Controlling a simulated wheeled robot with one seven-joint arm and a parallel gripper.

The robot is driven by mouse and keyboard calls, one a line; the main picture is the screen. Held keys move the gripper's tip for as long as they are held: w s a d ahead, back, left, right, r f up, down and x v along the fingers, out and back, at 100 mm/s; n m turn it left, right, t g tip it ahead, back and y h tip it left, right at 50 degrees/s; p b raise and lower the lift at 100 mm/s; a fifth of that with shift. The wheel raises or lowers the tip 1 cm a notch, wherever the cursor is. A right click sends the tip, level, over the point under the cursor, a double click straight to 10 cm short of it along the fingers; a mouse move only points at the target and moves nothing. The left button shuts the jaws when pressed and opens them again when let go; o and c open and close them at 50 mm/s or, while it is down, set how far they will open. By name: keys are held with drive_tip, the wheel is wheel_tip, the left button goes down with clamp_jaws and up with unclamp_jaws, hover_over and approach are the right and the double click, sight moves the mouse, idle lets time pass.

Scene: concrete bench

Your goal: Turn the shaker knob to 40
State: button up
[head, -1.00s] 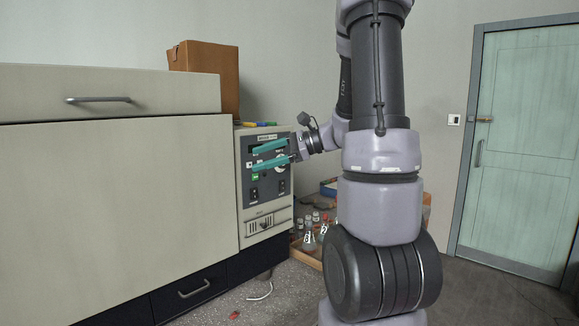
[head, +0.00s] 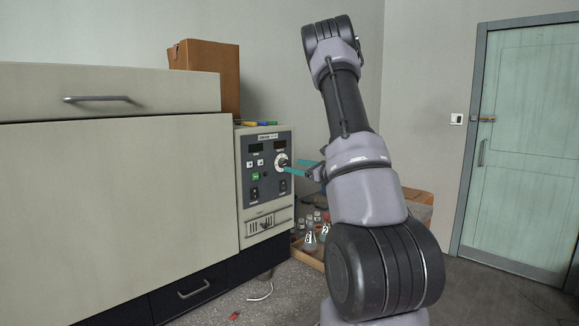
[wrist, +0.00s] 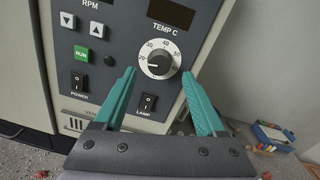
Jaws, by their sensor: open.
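In the head view the knob (head: 281,160) is at the panel's upper right. A pale mark on the knob seems to point left, towards the low numbers, but the exact reading is unclear. My gripper (wrist: 158,74) is open, its teal fingertips on either side of the knob in the wrist view. Whether they touch it is unclear.
A green RUN button (wrist: 81,54), a POWER switch (wrist: 78,84) and a LAMP switch (wrist: 148,104) are close by.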

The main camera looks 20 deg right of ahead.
sight(286, 164)
drive_tip(key=shift+x, duration=1.85)
clamp_jaws()
